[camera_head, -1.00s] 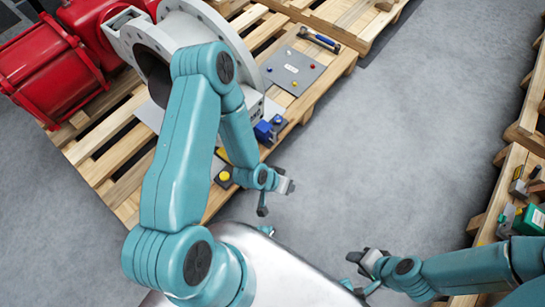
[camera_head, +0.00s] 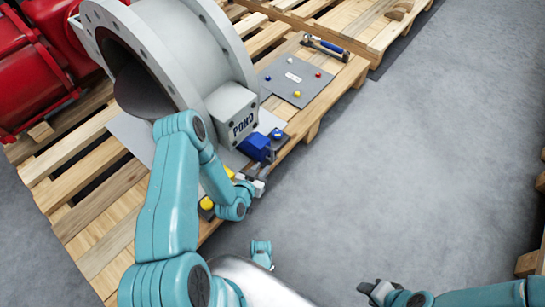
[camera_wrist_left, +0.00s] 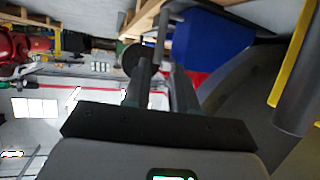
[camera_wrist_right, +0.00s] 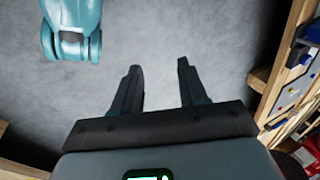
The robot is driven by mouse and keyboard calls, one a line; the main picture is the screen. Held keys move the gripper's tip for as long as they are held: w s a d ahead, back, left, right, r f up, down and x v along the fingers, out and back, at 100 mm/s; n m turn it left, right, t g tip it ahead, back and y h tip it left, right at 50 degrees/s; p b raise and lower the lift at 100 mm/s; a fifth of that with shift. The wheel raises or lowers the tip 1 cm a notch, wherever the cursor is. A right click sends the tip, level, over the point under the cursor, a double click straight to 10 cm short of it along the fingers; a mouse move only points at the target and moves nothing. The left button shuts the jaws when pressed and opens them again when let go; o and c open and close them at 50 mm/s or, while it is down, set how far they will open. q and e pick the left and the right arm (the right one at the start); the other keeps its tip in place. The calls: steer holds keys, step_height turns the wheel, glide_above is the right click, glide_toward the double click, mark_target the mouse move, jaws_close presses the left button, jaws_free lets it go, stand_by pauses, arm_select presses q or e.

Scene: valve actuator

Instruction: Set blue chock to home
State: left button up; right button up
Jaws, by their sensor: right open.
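The blue chock (camera_head: 257,147) sits at the pallet's edge beside the grey box marked POND (camera_head: 240,124). A blue block, which appears to be the chock, also shows large in the left wrist view (camera_wrist_left: 210,42). My left gripper (camera_head: 258,181) is just below the chock in the head view. Its fingers (camera_wrist_left: 162,80) show a gap with a thin grey rod between or behind them; whether they grip it is unclear. My right gripper (camera_head: 366,287) is over bare floor; its fingers (camera_wrist_right: 157,80) are apart and empty.
A large grey flanged ring (camera_head: 205,40) stands on the wooden pallet (camera_head: 95,215). A blue button (camera_head: 276,133) and a yellow button (camera_head: 207,203) are near the chock. A grey plate with coloured knobs (camera_head: 300,75) lies further back. Floor to the right is clear.

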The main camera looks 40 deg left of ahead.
arm_select(q)
steer(key=b+x, duration=0.4)
steer(key=x, duration=0.6)
steer(key=shift+f, duration=0.2)
steer(key=shift+w+a, duration=0.15)
steer(key=shift+w, duration=0.3)
arm_select(e)
steer(key=w+d+f+t, duration=0.1)
steer(key=w+f, duration=0.2)
steer(key=f, duration=0.2)
steer(key=shift+w, duration=0.1)
arm_select(q)
jaws_close()
steer(key=shift+w+a, duration=0.2)
steer(key=shift+a, duration=2.3)
